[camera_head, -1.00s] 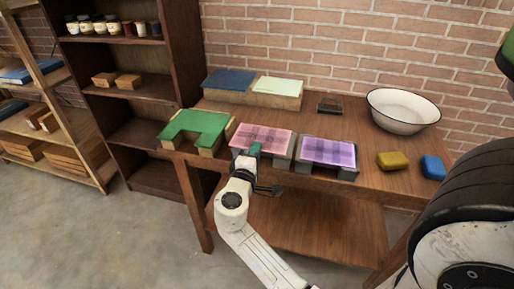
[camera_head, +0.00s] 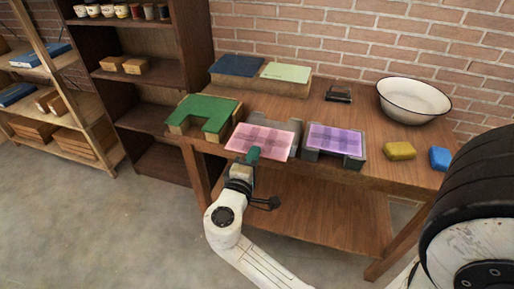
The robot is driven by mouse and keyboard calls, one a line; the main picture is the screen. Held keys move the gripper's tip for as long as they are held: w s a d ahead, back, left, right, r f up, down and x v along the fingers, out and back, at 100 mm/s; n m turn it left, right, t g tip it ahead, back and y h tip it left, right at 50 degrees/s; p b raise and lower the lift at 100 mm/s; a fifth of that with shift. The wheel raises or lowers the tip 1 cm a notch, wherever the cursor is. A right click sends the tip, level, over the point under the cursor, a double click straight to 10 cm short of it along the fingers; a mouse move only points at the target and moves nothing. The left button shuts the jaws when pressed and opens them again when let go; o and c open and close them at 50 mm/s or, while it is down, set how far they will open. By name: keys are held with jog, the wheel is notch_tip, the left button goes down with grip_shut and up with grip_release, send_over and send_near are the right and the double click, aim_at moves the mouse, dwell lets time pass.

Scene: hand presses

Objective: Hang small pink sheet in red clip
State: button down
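A pink sheet (camera_head: 264,138) with a checked pattern lies flat over the front edge of the table, partly off a grey stand (camera_head: 287,119). My gripper (camera_head: 253,154) is at the sheet's front edge, its green fingertips against it. They appear shut on that edge, though the lower finger is hidden. A purple sheet (camera_head: 335,139) of similar size lies on another grey stand to the right. I see no red clip in this view.
A green U-shaped board (camera_head: 203,113) on wooden blocks stands left. Blue (camera_head: 236,65) and pale green (camera_head: 286,72) boards lie at the back. A white basin (camera_head: 413,101), yellow block (camera_head: 399,150) and blue block (camera_head: 439,158) are right. A dark shelf (camera_head: 150,85) stands left.

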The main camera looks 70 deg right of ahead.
jog(key=a, duration=0.7)
jog(key=shift+s+a, duration=0.25)
jog(key=shift+s, duration=0.05)
dwell(0.4)
